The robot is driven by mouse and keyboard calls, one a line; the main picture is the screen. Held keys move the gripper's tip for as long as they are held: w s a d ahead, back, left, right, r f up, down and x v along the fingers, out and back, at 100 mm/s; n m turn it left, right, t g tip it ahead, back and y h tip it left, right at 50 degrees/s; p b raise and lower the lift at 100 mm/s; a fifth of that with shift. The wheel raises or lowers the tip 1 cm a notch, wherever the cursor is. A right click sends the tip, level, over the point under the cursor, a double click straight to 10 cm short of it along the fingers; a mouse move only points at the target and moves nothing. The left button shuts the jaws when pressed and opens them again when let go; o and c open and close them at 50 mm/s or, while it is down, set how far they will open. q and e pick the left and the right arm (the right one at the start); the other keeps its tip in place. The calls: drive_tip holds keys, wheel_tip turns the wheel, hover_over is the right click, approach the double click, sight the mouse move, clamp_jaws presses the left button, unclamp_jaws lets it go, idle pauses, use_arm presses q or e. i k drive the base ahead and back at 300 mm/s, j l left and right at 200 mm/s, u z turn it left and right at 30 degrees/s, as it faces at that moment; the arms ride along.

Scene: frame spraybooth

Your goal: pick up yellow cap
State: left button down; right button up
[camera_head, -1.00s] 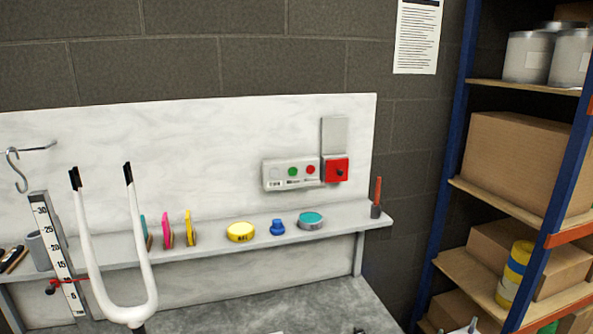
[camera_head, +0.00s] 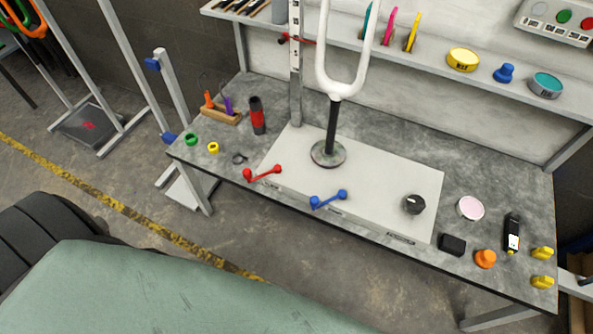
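Several yellow pieces lie on the bench, and I cannot tell for certain which one is the cap. A small round yellow piece (camera_head: 213,147) lies at the left end of the grey bench top, beside a similar green one (camera_head: 190,139). Two yellow knob-like pieces, one farther back (camera_head: 541,253) and one nearer the front edge (camera_head: 541,281), lie at the right end. A flat yellow tin (camera_head: 462,59) stands on the shelf above. Neither of my grippers shows in the head view.
A white fork-shaped stand (camera_head: 331,90) rises from a pale board (camera_head: 385,180) in the bench's middle. Red (camera_head: 262,174) and blue (camera_head: 329,200) handled pieces lie along its front. A black-red cylinder (camera_head: 257,115) stands at left; an orange knob (camera_head: 485,259) lies at right.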

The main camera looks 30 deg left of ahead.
sight(545, 282)
drive_tip(key=u, duration=0.5)
drive_tip(key=z, duration=1.9)
drive_tip(key=u, duration=1.9)
drive_tip(key=z, duration=1.9)
